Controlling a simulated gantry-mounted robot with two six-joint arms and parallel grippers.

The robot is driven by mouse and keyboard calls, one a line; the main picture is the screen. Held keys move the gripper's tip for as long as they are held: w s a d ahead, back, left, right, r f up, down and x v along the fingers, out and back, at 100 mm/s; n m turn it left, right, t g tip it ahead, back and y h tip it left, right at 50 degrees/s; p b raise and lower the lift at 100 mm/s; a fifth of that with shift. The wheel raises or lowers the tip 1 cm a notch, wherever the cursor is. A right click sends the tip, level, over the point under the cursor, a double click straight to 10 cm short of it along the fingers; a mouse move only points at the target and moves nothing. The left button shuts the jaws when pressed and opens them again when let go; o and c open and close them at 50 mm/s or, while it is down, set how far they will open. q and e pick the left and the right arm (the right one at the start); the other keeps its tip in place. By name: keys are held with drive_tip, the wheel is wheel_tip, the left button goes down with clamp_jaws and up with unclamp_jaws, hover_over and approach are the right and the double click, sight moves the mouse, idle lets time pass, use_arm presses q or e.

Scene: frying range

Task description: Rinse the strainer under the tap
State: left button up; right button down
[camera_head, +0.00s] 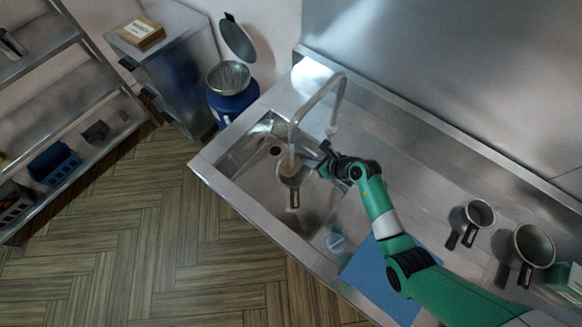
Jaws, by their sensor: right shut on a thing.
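The strainer (291,170), a small round brownish bowl, is over the sink basin (252,170), directly below the spout of the tap (331,98). My right gripper (322,163) is at the strainer's right side, shut on it; the exact grip is small and partly hidden by the dark jaws. A dark handle-like shape (294,197) shows just below the strainer; I cannot tell if it is part of it or a shadow. Whether water is running is too small to tell. My left gripper is not in view.
Two metal pans (480,212) (535,245) stand on the counter at the right. A blue mat (372,280) lies under my right arm, near a small pale round thing (335,242). A blue bin (234,103) stands beyond the sink; shelves (75,95) stand at the left.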

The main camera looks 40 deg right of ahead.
drive_tip(key=shift+a, duration=0.15)
idle(0.3)
drive_tip(key=shift+d, duration=0.6)
drive_tip(key=s+a+p, duration=0.1)
drive_tip(key=s+p, duration=0.5)
drive_tip(key=s, duration=0.2)
idle(1.4)
